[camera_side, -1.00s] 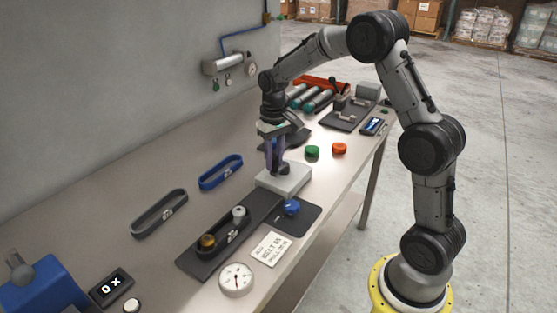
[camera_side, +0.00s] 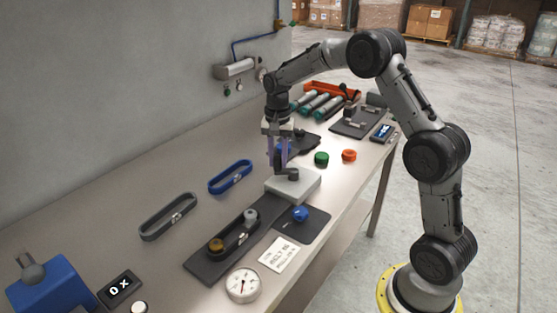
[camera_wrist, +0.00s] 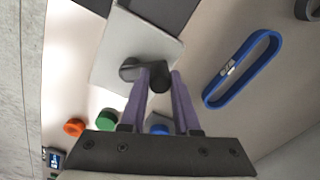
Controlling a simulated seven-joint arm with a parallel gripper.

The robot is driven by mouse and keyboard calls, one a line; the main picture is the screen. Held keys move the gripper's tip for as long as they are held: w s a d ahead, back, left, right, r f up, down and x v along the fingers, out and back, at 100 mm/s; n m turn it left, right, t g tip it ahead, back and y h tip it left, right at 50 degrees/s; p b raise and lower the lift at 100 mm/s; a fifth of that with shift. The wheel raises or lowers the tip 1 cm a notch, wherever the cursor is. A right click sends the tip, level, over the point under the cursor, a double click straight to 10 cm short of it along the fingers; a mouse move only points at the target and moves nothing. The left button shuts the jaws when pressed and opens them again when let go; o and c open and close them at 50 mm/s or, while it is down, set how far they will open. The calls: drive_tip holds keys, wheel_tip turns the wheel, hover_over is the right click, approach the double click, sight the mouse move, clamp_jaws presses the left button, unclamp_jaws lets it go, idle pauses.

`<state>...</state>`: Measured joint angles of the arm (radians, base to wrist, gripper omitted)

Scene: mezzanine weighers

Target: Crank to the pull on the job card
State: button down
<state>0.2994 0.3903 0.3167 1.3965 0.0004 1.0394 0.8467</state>
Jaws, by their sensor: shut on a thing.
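My gripper (camera_side: 281,158) points down at the grey block (camera_side: 310,186) that carries a dark crank (camera_side: 291,175). In the wrist view the fingers close around the upright knob of the crank (camera_wrist: 130,68); its arm lies toward the left there. The job card (camera_side: 279,254) lies flat near the table's front edge; its print is too blurred to read surely. A round white dial gauge (camera_side: 243,285) sits beside it. A dark belt bed (camera_side: 238,240) joins the block and bears a brass pulley (camera_side: 216,246) and a grey pulley (camera_side: 250,214) with a dark belt around them.
A blue belt (camera_side: 230,177) and a grey belt (camera_side: 168,217) lie on the table behind. A blue knob (camera_side: 300,213) sits on a dark mat in front. Green (camera_side: 321,159) and orange (camera_side: 349,155) caps lie right of the block.

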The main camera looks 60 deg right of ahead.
drive_tip(key=shift+w+d+r+m, duration=0.15)
drive_tip(key=shift+w+m, duration=0.05)
drive_tip(key=shift+m, duration=0.2)
drive_tip(key=c, duration=0.6)
unclamp_jaws()
drive_tip(key=shift+c, duration=0.2)
wheel_tip(320, 180, up, 14)
idle(0.4)
